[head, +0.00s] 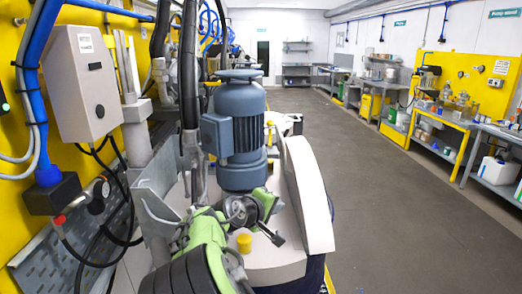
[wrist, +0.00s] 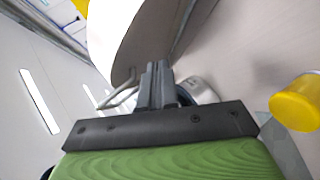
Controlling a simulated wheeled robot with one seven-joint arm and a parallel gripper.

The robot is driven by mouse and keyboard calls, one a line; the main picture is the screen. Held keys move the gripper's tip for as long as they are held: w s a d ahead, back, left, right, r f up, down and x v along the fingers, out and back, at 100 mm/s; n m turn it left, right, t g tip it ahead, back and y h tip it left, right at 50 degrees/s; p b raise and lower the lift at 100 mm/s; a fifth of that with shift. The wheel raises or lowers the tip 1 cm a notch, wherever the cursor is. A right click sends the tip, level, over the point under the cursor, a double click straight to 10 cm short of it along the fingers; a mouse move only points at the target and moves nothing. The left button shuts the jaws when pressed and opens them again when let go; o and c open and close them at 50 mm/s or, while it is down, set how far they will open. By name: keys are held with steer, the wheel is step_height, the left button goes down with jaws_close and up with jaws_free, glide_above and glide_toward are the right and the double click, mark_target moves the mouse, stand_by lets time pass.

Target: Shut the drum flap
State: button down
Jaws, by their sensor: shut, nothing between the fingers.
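The drum flap (head: 308,195) is a white curved panel standing raised at the right side of the drum lid (head: 262,266), so it is open. In the wrist view a large white panel (wrist: 112,32), which looks like the flap, rises just beyond my fingertips. My gripper (head: 276,238) is over the lid, left of the flap, with its fingers shut and empty. The shut fingers also show in the wrist view (wrist: 156,72). They look close to the panel's lower edge; I cannot tell whether they touch it.
A blue-grey motor (head: 236,130) stands on the drum behind my gripper. A yellow cap (head: 244,243) sits on the lid close by and shows right of my fingers in the wrist view (wrist: 298,103). A grey control box (head: 85,85) is on the left wall. The floor at right is clear.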

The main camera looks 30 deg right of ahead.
mark_target(294, 162)
steer(key=w+a+r+n+t+h, duration=0.4)
steer(key=w+a+r+h, duration=0.1)
steer(key=w+a+r, duration=0.25)
steer(key=x, duration=0.3)
steer(key=p+x, duration=0.1)
steer(key=x, duration=0.2)
steer(key=s+p+x, duration=0.1)
steer(key=x, duration=0.3)
steer(key=shift+d, duration=0.3)
steer(key=d, duration=0.4)
steer(key=shift+s+d+r, duration=0.15)
steer(key=shift+s+r, duration=0.05)
steer(key=shift+s, duration=0.15)
steer(key=shift+r+y+p, duration=0.1)
steer(key=shift+y+p, duration=0.2)
steer(key=shift+p, duration=0.05)
